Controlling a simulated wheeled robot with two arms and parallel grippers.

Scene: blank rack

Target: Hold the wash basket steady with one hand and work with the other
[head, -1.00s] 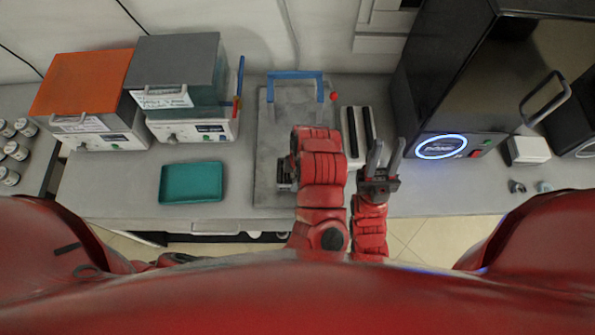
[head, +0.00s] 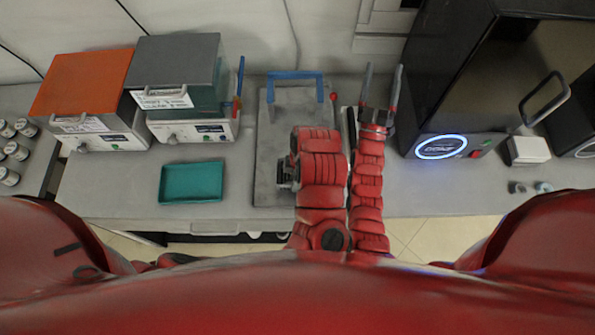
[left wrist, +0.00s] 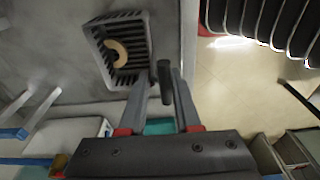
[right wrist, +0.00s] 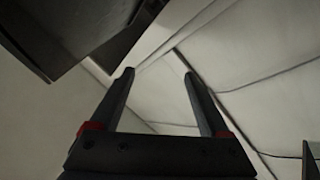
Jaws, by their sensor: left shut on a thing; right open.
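The wash basket (left wrist: 122,48) is a small grey slatted box in the left wrist view, with a tan ring inside. My left gripper (left wrist: 161,85) is shut on its dark upright handle (left wrist: 163,72). In the head view, only a sliver of the basket (head: 284,172) shows beside my red left arm, and the left jaws are hidden. My right gripper (head: 382,88) is open and empty, pointing toward the back wall, right of the blue frame. In the right wrist view its fingers (right wrist: 158,85) are apart with nothing between them.
A grey plate (head: 266,135) with a blue frame (head: 296,74) lies under my left arm. A teal tray (head: 191,182) and two lidded boxes (head: 82,83) (head: 175,62) stand left. A black machine (head: 440,90) stands close right of my right gripper.

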